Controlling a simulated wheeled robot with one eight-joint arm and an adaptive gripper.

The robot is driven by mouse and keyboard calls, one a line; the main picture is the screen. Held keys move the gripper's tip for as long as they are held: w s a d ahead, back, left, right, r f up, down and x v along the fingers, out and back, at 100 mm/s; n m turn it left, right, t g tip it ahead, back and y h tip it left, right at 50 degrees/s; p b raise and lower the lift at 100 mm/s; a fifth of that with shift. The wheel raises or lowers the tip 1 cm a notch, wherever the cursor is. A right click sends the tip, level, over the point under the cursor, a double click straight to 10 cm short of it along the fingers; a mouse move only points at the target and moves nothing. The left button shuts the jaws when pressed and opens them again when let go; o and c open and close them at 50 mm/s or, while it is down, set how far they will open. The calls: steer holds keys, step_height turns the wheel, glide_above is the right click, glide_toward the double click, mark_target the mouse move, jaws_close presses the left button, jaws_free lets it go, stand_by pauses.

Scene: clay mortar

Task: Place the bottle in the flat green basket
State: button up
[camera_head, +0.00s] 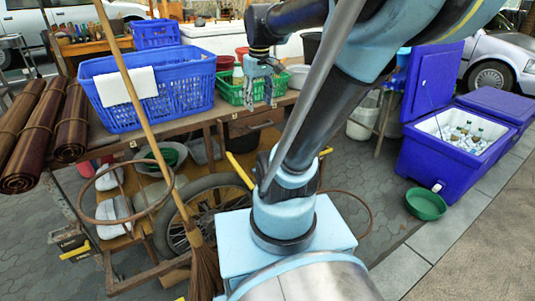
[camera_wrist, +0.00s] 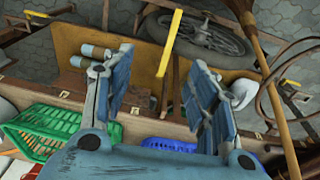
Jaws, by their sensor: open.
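The flat green basket (camera_head: 230,93) is on the wooden cart, right of a large blue basket. A bottle-like item with a pale body (camera_head: 238,75) stands upright in or just behind it; I cannot tell which. Other bottles (camera_head: 466,131) are in the open blue cooler at the right. My gripper (camera_head: 260,100) hangs at the green basket's front right, fingers down and apart, with nothing between them. In the wrist view, both fingers are spread and empty, and a green basket (camera_wrist: 40,132) is at the lower left. No bottle is clear there.
The blue basket (camera_head: 190,80) with a white cloth stands on the cart (camera_head: 190,128). A broom (camera_head: 205,265) leans in front. The blue cooler (camera_head: 415,165) stands on the pavement, with a green bowl (camera_head: 426,204) before it. Paving between cart and cooler is mostly free.

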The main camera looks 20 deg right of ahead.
steer(key=s+f+m, duration=0.3)
steer(key=s+f, duration=0.9)
steer(key=f, duration=0.2)
steer(key=shift+d+m+t, duration=0.15)
steer(key=shift+m+t, duration=0.15)
steer(key=shift+s+f, duration=0.1)
